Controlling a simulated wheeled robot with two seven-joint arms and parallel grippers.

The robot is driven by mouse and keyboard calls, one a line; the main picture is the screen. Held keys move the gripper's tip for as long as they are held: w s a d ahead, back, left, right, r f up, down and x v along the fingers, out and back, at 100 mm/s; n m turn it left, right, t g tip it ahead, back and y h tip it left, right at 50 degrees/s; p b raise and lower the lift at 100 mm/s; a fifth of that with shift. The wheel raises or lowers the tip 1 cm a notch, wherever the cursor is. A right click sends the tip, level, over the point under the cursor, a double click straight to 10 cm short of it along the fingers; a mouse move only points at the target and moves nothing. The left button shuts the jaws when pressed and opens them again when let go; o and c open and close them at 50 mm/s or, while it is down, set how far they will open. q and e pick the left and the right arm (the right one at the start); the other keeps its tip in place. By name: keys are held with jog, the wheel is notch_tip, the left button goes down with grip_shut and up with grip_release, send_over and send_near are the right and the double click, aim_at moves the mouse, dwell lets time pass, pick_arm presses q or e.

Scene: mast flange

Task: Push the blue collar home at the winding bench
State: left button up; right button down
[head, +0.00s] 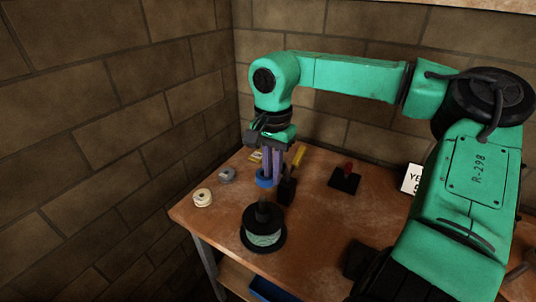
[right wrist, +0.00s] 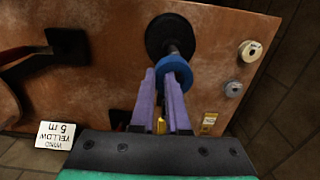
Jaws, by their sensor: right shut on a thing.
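My right gripper (head: 266,176) points down over the winding bench (head: 320,215). Its purple fingers are shut on the blue collar (head: 264,181). The right wrist view also shows the fingers (right wrist: 165,98) at the near edge of the collar (right wrist: 173,73). A black spool with pale green winding (head: 264,239) stands at the bench's front edge, a dark stub rising from its top. In the wrist view a dark shaft (right wrist: 175,50) lies between the spool's black disc (right wrist: 163,27) and the collar. I cannot tell whether the collar is around it. My left gripper is not in view.
A yellow-handled tool (head: 298,156) on a black block (head: 287,191) stands close right of my gripper. A red-handled black piece (head: 345,180) and a white card (head: 411,179) are farther right. A cream reel (head: 202,197) and a grey reel (head: 227,176) are at left.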

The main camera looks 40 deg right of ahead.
aim_at(268, 185)
jog(key=f+b, duration=0.1)
jog(key=w+f+b, duration=0.1)
jog(key=f+b, duration=0.1)
jog(key=shift+w+a+f, duration=0.1)
jog(key=shift+a+f, duration=0.05)
jog(key=shift+f, duration=0.1)
jog(key=shift+f+b, duration=0.55)
jog(key=shift+f, duration=0.15)
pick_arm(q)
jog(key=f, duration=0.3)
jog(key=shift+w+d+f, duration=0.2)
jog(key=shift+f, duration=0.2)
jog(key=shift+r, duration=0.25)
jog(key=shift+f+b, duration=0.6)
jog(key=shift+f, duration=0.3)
pick_arm(e)
jog(key=shift+f, duration=1.05)
jog(key=c, duration=0.8)
grip_release()
jog(key=shift+c, duration=0.2)
